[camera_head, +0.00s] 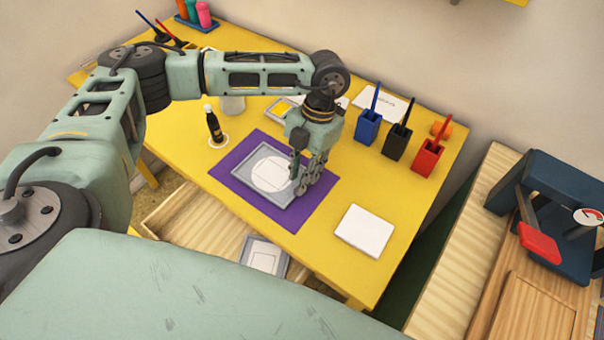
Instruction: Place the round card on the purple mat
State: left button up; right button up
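The round card, a grey rectangular plate with a white disc (270,173) on it, lies over the middle of the purple mat (238,162) on the yellow table. It looks flat, with purple showing around it. My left gripper (306,182) points down at the card's right edge, and its fingers overlap that edge in the picture. I cannot tell whether they grip it or only stand beside it. My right gripper is not in view.
An open wooden drawer below the table's front edge holds another grey card (264,255). A white pad (364,231) lies right of the mat. A dark bottle (213,125) stands to its left. Blue, black and red holders (429,158) stand along the back right.

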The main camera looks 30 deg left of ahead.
pick_arm(q)
jog(key=v, duration=1.1)
jog(key=shift+b, duration=0.45)
jog(key=shift+r, duration=0.15)
